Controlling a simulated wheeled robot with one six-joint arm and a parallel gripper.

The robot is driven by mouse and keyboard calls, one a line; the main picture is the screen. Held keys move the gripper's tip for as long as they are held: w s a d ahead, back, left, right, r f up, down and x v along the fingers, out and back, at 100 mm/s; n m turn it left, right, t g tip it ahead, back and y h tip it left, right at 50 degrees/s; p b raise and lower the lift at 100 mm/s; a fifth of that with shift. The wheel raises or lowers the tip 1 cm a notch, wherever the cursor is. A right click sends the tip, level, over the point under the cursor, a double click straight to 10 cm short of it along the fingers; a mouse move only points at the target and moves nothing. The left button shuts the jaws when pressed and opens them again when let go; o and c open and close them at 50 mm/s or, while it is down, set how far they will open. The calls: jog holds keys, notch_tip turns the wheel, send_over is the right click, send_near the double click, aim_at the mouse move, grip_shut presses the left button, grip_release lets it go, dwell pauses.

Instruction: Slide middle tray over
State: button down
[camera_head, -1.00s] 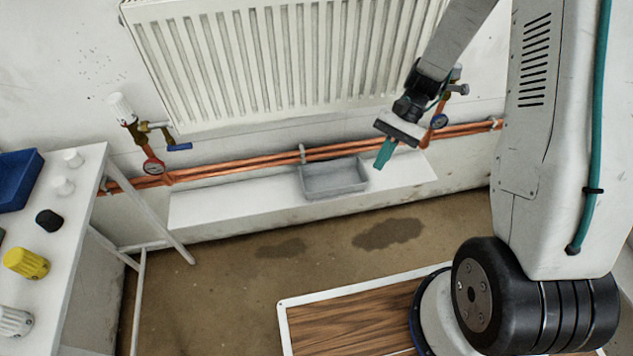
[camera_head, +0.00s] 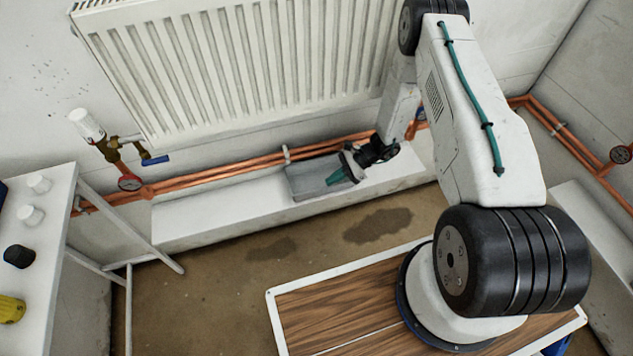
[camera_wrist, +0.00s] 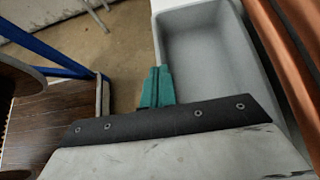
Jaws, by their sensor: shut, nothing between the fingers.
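The grey tray (camera_head: 306,186) sits on the white ledge below the middle radiator. It is shallow, open on top and looks empty. It also shows in the wrist view (camera_wrist: 205,55), running away from my gripper. My gripper (camera_head: 336,177), with teal fingers, is shut and empty. In the head view it overlaps the tray's right end. In the wrist view the closed fingers (camera_wrist: 157,86) are beside the tray's near left edge. I cannot tell whether they touch it.
Copper pipes (camera_head: 220,171) run along the wall just behind the tray. The white ledge (camera_head: 215,215) is clear to the tray's left. A white table (camera_head: 45,235) with several caps stands at the left. A radiator (camera_head: 235,65) hangs above.

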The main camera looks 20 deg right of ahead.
aim_at(305, 193)
jog(key=a, duration=1)
jog(key=shift+a+f, duration=0.15)
jog(key=shift+f, duration=0.6)
jog(key=shift+s+f, duration=0.1)
